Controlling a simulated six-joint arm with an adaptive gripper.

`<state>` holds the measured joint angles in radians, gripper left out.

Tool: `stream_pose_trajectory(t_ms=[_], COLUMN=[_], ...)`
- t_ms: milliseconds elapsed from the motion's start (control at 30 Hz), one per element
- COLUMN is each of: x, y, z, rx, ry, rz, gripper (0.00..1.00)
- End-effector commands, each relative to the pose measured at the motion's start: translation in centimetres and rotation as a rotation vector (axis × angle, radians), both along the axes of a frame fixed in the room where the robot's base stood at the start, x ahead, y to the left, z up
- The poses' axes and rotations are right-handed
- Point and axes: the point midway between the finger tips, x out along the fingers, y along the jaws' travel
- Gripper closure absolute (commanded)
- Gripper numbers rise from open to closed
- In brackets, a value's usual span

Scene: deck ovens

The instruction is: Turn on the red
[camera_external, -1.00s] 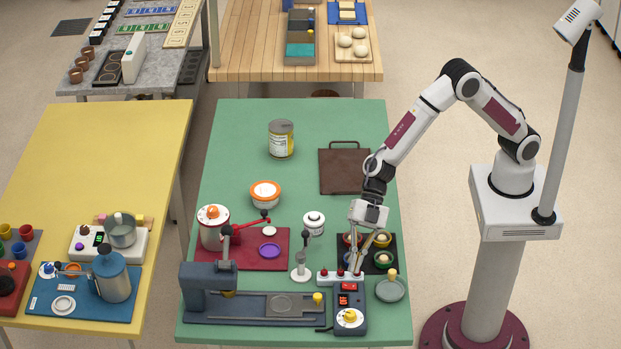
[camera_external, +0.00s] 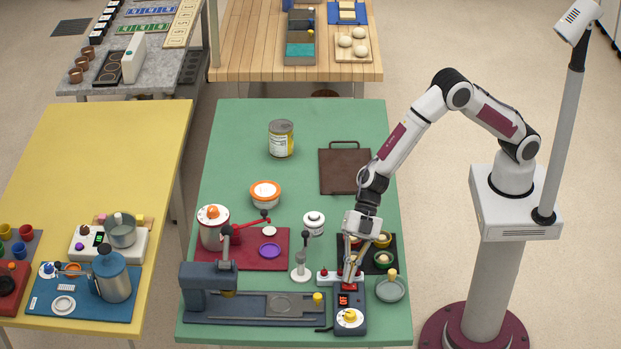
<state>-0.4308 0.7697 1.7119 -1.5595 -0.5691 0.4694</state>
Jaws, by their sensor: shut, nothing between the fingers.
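A dark blue control box (camera_external: 349,325) stands at the front right of the green table. A small red part (camera_external: 348,288) sits at its back end, partly covered by my fingertips. In front of it are a red-lit panel (camera_external: 343,300) and a yellow knob on a white dial (camera_external: 349,317). Behind the box is a white strip (camera_external: 331,280) with a red knob (camera_external: 324,273) at its left end; my fingers hide its other part. My gripper (camera_external: 348,282) points down with closed fingers at the red part, holding nothing. I cannot tell whether the fingertips touch it.
A blue-grey machine (camera_external: 207,290) with a long base lies left of the box. A white stand with a dark knob (camera_external: 301,270) is close by.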

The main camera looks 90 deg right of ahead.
Motion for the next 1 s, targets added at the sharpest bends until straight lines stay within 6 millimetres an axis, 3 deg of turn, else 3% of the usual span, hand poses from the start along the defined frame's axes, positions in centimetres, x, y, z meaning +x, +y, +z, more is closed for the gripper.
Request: stream_pose_trajectory(t_ms=[367, 1000], x=[0.1, -1.4], y=[0.0, 0.0], z=[-0.3, -0.3], rx=[-0.001, -0.001], ry=[0.001, 0.001], rz=[0.000, 0.001], gripper=[1.00, 1.00])
